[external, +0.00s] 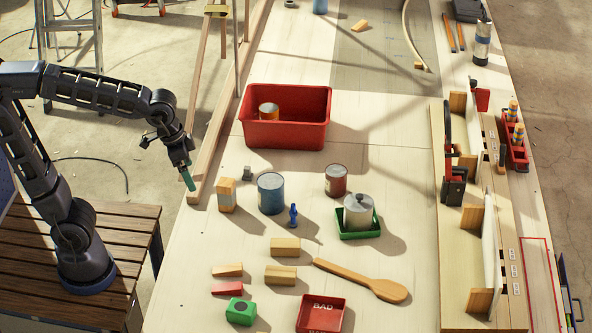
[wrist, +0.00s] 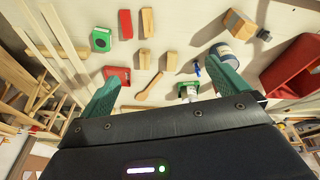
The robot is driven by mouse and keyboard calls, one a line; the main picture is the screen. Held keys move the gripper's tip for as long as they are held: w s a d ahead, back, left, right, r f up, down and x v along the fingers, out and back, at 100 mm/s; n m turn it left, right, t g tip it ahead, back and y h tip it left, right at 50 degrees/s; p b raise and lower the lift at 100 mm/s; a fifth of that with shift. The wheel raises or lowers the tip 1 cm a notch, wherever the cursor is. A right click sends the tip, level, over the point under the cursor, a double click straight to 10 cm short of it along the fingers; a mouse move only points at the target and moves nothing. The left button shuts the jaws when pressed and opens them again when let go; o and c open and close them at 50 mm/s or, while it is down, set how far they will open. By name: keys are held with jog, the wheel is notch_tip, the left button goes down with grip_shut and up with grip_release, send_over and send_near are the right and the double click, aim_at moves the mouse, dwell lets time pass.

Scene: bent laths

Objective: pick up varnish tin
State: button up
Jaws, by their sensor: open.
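Several tins show, and I cannot read which one is the varnish tin. A blue tin (external: 271,193) with a pale lid stands on the bench; in the wrist view the blue tin (wrist: 219,49) is partly behind the right finger. A dark red tin (external: 336,180) stands to its right. An orange tin (external: 268,111) is inside the red bin (external: 310,138). My gripper (external: 188,180) hangs above the bench's left edge, left of all the tins. It is open and empty; its green fingers are wide apart in the wrist view (wrist: 166,70).
A wood block with a grey band (external: 227,195) stands left of the blue tin, with a blue peg (external: 293,215) to its right. A lidded metal pot (external: 358,209) sits in a green tray (external: 359,234). Wooden blocks, a spoon (external: 370,282) and a red tray (external: 320,314) lie nearer.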

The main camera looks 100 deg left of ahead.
jog(key=w+a+f+n+g, duration=0.1)
jog(key=w+a+f+n, duration=0.1)
jog(key=w+a, duration=0.55)
jog(key=n+g, duration=0.2)
jog(key=n, duration=0.3)
send_over(271, 181)
jog(key=f, duration=1.4)
jog(key=shift+w+d, duration=0.15)
jog(key=shift+d, duration=0.15)
jog(key=shift+a+f, duration=0.15)
jog(key=shift+f, duration=0.1)
notch_tip(271, 181, down, 5)
jog(key=shift+f, duration=0.15)
jog(key=shift+s+a+f, duration=0.1)
jog(key=shift+a+f, duration=0.05)
jog(key=shift+f, duration=1.15)
jog(key=shift+s+a+f, duration=0.1)
jog(key=shift+f, duration=1.2)
jog(key=c, duration=1.3)
jog(key=shift+r, duration=0.1)
